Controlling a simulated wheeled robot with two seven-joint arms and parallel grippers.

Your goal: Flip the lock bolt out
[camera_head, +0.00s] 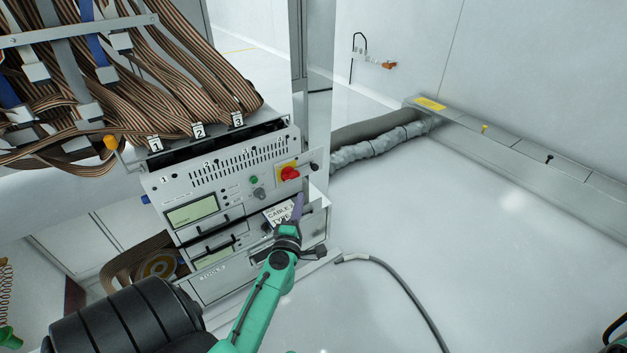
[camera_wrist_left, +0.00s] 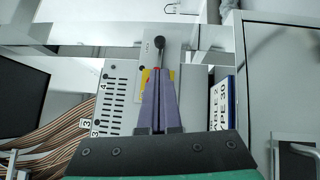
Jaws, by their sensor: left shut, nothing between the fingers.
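A black-knobbed lever (camera_wrist_left: 160,48), which looks like the lock bolt, stands just beyond my left fingertips in the left wrist view. In the head view its dark knob (camera_head: 314,166) shows at the right end of the instrument's front panel (camera_head: 235,172). My left gripper (camera_head: 299,198) has purple fingers, shut with nothing between them, in front of the panel's right side. The fingers also show in the left wrist view (camera_wrist_left: 159,75), pointing toward the lever; I cannot tell whether they touch it. They partly hide the red knob on its yellow plate. My right gripper is not in view.
A red rotary switch (camera_head: 289,173) sits left of the fingers. A cable-type label (camera_head: 279,213) is beside my gripper. Ribbon cables (camera_head: 190,70) crowd the upper left, near an orange-knobbed lever (camera_head: 110,143). The white surface at right is mostly clear, with a grey hose (camera_head: 400,285).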

